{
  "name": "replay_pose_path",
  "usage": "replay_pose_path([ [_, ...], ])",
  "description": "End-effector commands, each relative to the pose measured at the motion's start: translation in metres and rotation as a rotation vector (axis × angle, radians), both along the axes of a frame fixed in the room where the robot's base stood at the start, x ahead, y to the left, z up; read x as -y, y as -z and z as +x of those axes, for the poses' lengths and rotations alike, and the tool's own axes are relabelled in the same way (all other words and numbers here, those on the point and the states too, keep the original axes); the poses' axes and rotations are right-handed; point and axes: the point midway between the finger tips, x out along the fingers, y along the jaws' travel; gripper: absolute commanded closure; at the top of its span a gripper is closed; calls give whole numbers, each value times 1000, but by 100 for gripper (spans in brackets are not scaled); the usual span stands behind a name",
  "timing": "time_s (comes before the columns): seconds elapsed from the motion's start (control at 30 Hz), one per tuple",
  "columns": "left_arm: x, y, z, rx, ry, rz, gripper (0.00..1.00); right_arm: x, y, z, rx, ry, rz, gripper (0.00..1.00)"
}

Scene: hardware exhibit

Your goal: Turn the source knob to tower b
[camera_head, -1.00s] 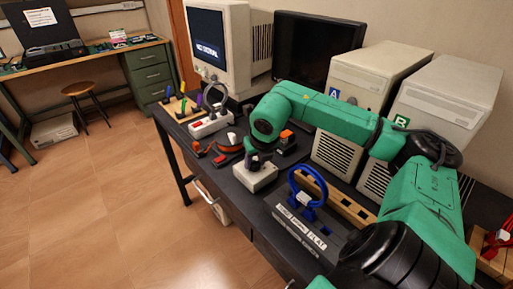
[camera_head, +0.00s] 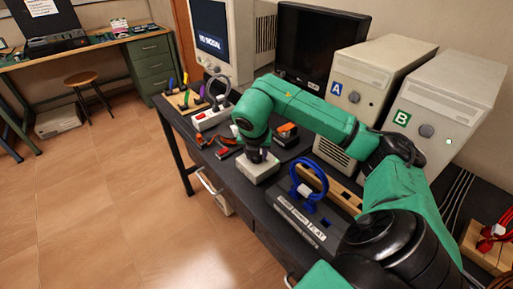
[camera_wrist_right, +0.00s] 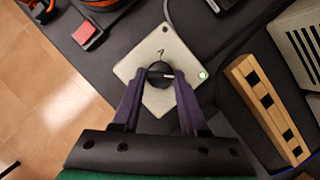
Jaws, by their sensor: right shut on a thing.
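The source knob is a black round knob (camera_wrist_right: 160,75) on top of a small pale grey switch box (camera_head: 258,170). In the right wrist view the box (camera_wrist_right: 158,50) sits turned like a diamond, with a green light at its right corner. My right gripper (camera_head: 262,155) points down onto the box; in its wrist view its two purple fingers (camera_wrist_right: 160,82) close on the knob from both sides. Tower B (camera_head: 440,105) and tower A (camera_head: 375,85) stand behind. My left gripper is not in view.
A CRT monitor (camera_head: 212,32) reads "NO SIGNAL"; a dark flat screen (camera_head: 318,50) stands beside it. A blue cable coil (camera_head: 309,182) on a labelled rack and a wooden holed block (camera_wrist_right: 268,105) lie close right of the box. A red-buttoned device (camera_wrist_right: 88,33) lies left.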

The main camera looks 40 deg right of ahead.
Motion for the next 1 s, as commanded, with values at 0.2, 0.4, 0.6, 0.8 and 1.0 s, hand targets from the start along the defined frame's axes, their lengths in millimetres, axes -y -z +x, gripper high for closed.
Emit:
replay_pose_path([
  [0.2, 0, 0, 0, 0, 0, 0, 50, 0, 0, 0, 0, 1, 1, 100],
  [0.4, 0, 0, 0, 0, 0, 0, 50, 0, 0, 0, -1, 0, 1, 27],
  [0.6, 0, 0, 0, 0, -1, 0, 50, 0, 0, 0, -1, 0, 1, 27],
  [0.8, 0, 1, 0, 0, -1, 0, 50, -4, -15, -3, 3, -2, 2, 27],
  [1.0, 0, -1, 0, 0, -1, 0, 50, -19, -62, -15, 7, -4, 1, 27],
])
